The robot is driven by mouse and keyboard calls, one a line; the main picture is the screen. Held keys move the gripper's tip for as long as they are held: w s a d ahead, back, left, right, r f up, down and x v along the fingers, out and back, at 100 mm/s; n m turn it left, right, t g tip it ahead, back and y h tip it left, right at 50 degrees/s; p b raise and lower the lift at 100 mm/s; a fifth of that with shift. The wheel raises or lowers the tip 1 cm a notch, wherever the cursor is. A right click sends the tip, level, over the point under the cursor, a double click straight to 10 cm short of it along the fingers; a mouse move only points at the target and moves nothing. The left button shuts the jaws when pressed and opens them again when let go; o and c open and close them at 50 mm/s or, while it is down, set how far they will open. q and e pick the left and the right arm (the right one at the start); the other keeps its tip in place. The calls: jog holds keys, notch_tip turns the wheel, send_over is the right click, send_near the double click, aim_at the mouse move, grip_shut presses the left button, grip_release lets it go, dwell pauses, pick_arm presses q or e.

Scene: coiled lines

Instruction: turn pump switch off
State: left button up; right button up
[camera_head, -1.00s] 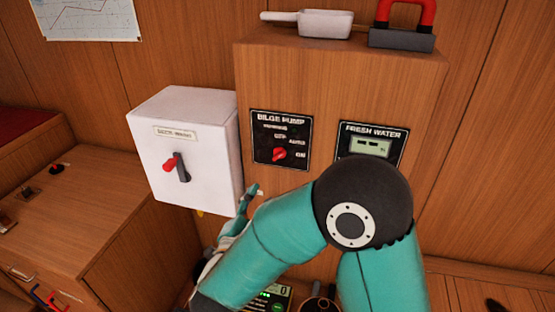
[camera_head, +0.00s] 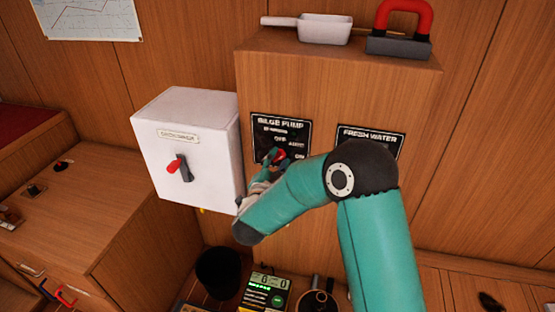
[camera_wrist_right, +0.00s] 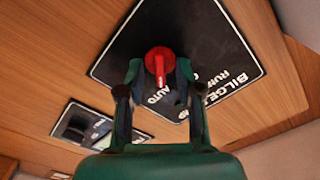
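The bilge pump panel (camera_head: 262,122) is a black plate with white lettering on the wooden cabinet front. Its red rotary knob (camera_head: 283,160) is partly covered by my right gripper (camera_head: 272,157). In the right wrist view the red knob (camera_wrist_right: 160,60) sits between the two fingertips of my right gripper (camera_wrist_right: 160,72), which are spread on either side of it with small gaps. The word AUTO shows just beside the knob; the ON label is not readable there. My left gripper is not in view.
A white box (camera_head: 185,150) with a red-handled switch (camera_head: 177,168) hangs left of the panel. The fresh water panel (camera_head: 372,138) is to the right, partly behind my right arm. A scoop (camera_head: 325,28) and a red-handled tool (camera_head: 402,30) lie on the cabinet top.

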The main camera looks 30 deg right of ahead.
grip_shut()
dwell(0.5)
jog(key=n+b, duration=0.1)
jog(key=n, duration=0.2)
jog(key=shift+n, duration=0.3)
jog(key=n, duration=0.5)
jog(key=shift+a, duration=0.1)
jog(key=shift+n, duration=0.3)
grip_release()
jog(key=shift+a, duration=0.15)
